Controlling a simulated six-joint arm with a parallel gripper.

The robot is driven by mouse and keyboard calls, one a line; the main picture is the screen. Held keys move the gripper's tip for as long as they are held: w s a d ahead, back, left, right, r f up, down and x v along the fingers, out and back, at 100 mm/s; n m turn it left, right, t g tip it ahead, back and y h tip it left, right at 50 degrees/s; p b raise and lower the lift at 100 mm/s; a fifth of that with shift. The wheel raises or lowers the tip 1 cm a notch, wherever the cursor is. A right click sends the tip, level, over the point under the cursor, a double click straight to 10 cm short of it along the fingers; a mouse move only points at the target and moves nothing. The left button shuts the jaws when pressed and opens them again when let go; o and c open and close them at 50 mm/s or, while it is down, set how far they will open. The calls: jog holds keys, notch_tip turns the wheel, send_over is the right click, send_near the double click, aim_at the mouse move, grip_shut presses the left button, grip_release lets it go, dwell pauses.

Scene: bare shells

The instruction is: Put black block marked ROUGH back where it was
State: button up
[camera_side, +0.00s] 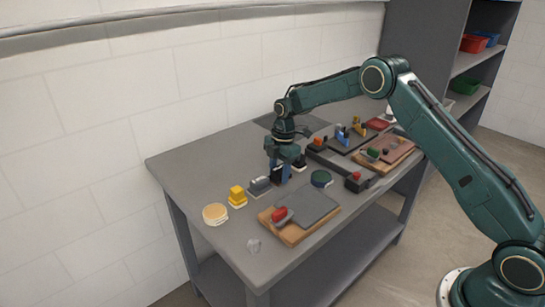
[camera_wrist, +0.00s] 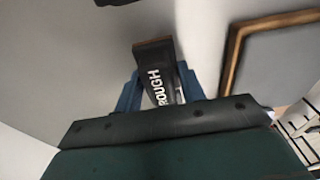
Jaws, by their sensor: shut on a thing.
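The black block marked ROUGH (camera_wrist: 155,72) shows in the wrist view between the blue fingers of my gripper (camera_wrist: 157,90). Its white lettering runs along its length, and one end has a brown edge. My gripper is shut on it. In the side view my gripper (camera_side: 279,172) points down over the left-middle part of the grey table (camera_side: 185,158), behind a small grey block (camera_side: 259,186). The block in the jaws is hardly visible there, and I cannot tell whether it touches the table.
A yellow block (camera_side: 237,195) and a round tan-rimmed dish (camera_side: 215,213) lie to the left. A wooden board with a grey sheet (camera_side: 310,206) and a red-topped item (camera_side: 281,215) is in front. A round dark green item (camera_side: 321,178) lies right. Several trays and tools crowd the right end.

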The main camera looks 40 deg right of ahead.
jog(key=shift+f, duration=0.2)
jog(key=o, duration=1.1)
jog(key=shift+r, duration=0.1)
notch_tip(320, 180, up, 12)
jog(key=d, duration=0.1)
jog(key=shift+d, duration=0.2)
dwell(0.4)
